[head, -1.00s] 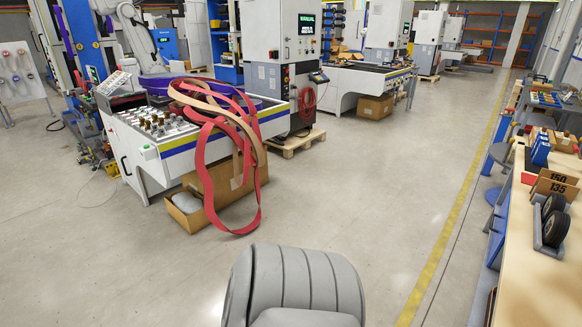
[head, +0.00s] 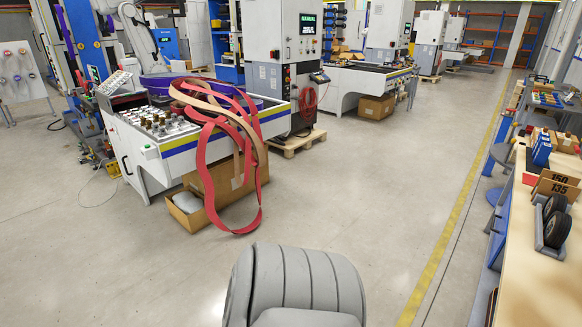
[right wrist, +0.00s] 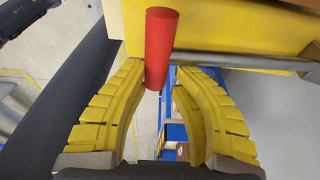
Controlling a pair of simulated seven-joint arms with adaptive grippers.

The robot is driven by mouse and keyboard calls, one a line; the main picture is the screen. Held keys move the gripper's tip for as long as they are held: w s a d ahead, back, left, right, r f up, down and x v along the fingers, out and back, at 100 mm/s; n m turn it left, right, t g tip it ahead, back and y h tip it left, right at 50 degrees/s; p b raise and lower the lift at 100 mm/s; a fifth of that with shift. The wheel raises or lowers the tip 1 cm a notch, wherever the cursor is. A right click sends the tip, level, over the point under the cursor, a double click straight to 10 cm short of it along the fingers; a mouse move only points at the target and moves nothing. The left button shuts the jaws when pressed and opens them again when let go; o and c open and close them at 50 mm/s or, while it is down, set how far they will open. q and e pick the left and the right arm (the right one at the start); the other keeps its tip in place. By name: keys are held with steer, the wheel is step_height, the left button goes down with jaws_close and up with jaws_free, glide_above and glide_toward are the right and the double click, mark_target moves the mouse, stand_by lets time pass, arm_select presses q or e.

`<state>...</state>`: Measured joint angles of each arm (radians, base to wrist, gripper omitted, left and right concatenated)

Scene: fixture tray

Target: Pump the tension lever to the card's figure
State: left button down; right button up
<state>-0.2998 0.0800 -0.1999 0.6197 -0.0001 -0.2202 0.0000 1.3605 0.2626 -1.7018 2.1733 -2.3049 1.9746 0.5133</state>
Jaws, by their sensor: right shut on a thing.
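In the right wrist view, a red cylindrical grip (right wrist: 161,45) stands at the end of a grey metal rod (right wrist: 235,61) that runs off to the right. My right gripper (right wrist: 160,78) has its yellow segmented fingers on either side of the red grip and is shut on it. A yellow body (right wrist: 225,28) lies behind the grip and rod. The lever and both grippers are out of the head view.
Two black wheels in a grey holder (head: 553,222) stand near the card on the wooden bench (head: 522,270). A white machine table (head: 150,165) with red belts (head: 206,170) hanging over it stands at left.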

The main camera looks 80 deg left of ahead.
steer(key=shift+w+f, duration=0.15)
steer(key=shift+f, duration=0.65)
steer(key=shift+c, duration=0.2)
steer(key=shift+o, duration=0.4)
steer(key=s+v, duration=0.1)
steer(key=v, duration=0.5)
steer(key=shift+w+d, duration=0.45)
steer(key=shift+d, duration=0.15)
steer(key=shift+r, duration=0.35)
steer(key=shift+c, duration=0.4)
steer(key=o, duration=0.7)
steer(key=shift+s, duration=0.15)
steer(key=shift+s+d+v, duration=0.15)
steer(key=shift+s+v, duration=0.05)
steer(key=shift+v, duration=0.95)
steer(key=shift+s+d+v, duration=0.15)
steer(key=shift+v, duration=1)
steer(key=shift+s+d+v, duration=0.2)
steer(key=shift+v, duration=0.95)
steer(key=shift+r, duration=0.1)
